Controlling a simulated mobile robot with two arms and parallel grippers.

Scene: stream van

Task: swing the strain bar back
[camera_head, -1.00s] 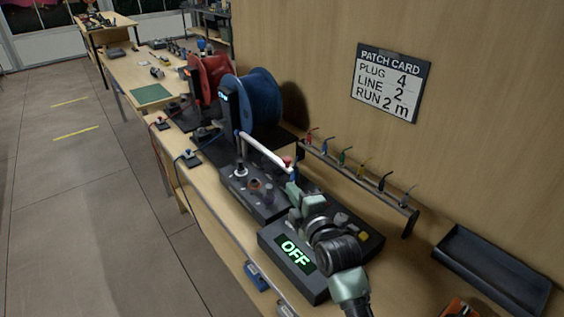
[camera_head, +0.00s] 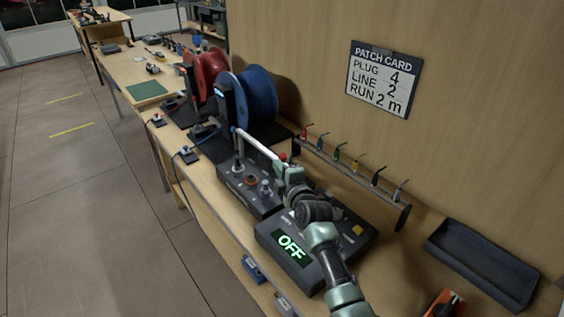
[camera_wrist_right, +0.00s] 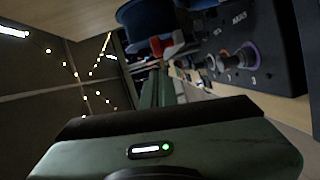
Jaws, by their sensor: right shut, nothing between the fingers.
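The strain bar (camera_head: 257,145) is a pale, straight bar over the dark socket box (camera_head: 232,182). It runs from a post by the blue reel down to the right, towards my right gripper (camera_head: 282,168). The gripper is shut and empty at the bar's right end, close to a red cap (camera_head: 283,157); I cannot tell whether it touches the bar. In the right wrist view its fingers (camera_wrist_right: 155,88) point towards a red piece (camera_wrist_right: 163,46) below the blue reel (camera_wrist_right: 148,14). My left gripper is not in view.
A control box (camera_head: 318,262) showing OFF lies under my right forearm. A rack of coloured leads (camera_head: 352,175) runs along the wall, with a dark tray (camera_head: 484,262) to its right. The blue reel (camera_head: 252,96) and red reel (camera_head: 205,75) stand behind the bar.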

